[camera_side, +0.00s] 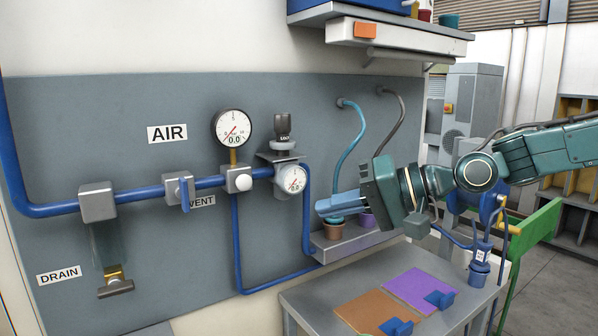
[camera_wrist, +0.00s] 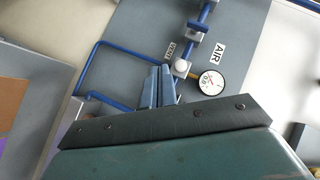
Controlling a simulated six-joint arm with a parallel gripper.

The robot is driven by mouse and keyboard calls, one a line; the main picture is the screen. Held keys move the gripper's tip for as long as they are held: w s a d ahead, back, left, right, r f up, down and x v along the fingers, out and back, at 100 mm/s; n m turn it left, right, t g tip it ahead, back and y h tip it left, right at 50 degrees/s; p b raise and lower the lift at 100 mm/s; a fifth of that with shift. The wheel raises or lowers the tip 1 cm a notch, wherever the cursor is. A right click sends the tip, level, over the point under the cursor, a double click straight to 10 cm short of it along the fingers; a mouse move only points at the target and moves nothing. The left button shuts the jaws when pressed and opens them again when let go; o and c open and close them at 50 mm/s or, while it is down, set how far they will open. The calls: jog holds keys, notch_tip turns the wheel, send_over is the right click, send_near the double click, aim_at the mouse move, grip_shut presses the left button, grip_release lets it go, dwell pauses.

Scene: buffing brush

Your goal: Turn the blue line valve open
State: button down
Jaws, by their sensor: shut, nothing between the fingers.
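The blue line valve (camera_side: 184,191) sits on the blue pipe under the AIR label, left of the VENT label. Its blue lever hangs down, crosswise to the pipe. In the wrist view the lever (camera_wrist: 197,27) also lies across the pipe, near the top. My gripper (camera_side: 322,207) is at the right of the panel, its blue fingers pointing left, shut and empty. It is well right of the valve and apart from it. In the wrist view the gripper fingers (camera_wrist: 158,86) are together, below the valve.
A round gauge (camera_side: 232,128) reads about 0.0. Beside my fingers are a regulator with a second gauge (camera_side: 291,179) and a small shelf (camera_side: 345,247) with cups. A drain valve (camera_side: 115,283) hangs lower left. A table (camera_side: 310,300) with orange and purple mats stands below.

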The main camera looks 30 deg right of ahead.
aim_at(184, 194)
jog(key=w+a+r+m+t+y, duration=0.2)
jog(key=w+a+m+y, duration=0.2)
jog(key=w, duration=0.3)
jog(key=shift+a+r, duration=0.1)
jog(key=x, duration=0.9)
jog(key=shift+w+a, duration=0.25)
jog(key=shift+a, duration=2)
